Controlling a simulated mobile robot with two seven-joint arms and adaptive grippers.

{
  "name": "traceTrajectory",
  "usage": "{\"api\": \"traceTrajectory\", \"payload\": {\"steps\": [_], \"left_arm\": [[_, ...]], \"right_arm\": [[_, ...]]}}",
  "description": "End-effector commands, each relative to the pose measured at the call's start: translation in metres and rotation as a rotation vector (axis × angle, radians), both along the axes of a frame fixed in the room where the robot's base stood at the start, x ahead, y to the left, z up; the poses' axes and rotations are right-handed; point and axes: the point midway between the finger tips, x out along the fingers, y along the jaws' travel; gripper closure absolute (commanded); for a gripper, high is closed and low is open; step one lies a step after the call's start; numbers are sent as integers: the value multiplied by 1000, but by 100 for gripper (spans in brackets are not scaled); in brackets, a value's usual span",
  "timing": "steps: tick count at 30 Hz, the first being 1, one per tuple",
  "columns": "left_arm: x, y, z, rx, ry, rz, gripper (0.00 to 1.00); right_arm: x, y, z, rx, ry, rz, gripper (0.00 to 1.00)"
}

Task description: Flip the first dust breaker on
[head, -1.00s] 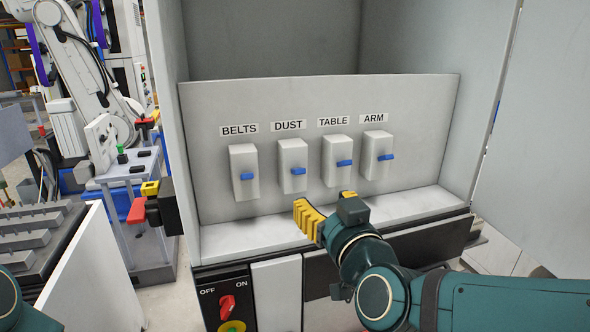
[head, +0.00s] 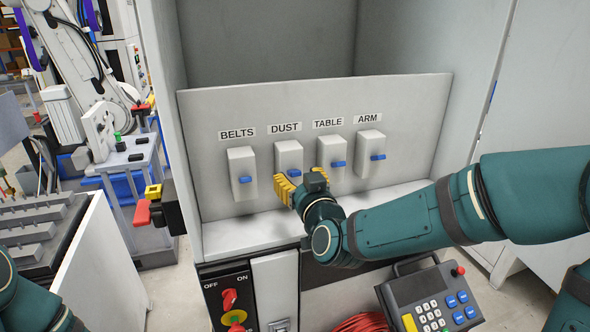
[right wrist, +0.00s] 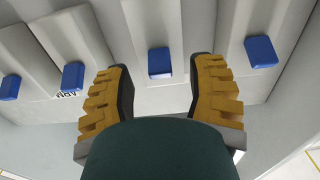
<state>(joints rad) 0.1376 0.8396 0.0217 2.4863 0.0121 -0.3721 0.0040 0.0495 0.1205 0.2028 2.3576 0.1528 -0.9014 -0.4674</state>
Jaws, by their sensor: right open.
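The dust breaker (head: 289,154) is a pale grey box under the DUST label, second from the left on the sloped panel. Its blue lever (head: 294,173) sits low on its face and is partly hidden by my gripper. My right gripper (head: 300,183) is open, with yellow fingers just below and in front of this breaker. In the right wrist view, a blue lever (right wrist: 159,62) shows between the two open fingers, and I see no contact. The wrist picture looks inverted, so this lever appears to be the dust one. My left gripper is out of view.
The belts breaker (head: 242,172) stands to the left; the table breaker (head: 332,153) and arm breaker (head: 370,143) stand to the right, close by. A ledge (head: 245,235) lies below. A red switch (head: 229,299) and a keypad pendant (head: 430,300) are lower down.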

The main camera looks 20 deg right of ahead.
Motion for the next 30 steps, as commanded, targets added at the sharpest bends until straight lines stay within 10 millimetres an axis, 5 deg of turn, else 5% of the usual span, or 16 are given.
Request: {"api": "traceTrajectory", "payload": {"steps": [6, 17, 22, 30], "left_arm": [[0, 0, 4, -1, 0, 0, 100], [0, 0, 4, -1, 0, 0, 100], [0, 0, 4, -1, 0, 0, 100], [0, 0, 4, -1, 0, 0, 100]], "right_arm": [[21, 1, 1, 0, 0, -1, 45], [25, 1, 0, 0, 0, 0, 43], [24, 1, 0, 0, 0, 0, 100], [25, 1, 1, 0, 1, -1, 100]]}}
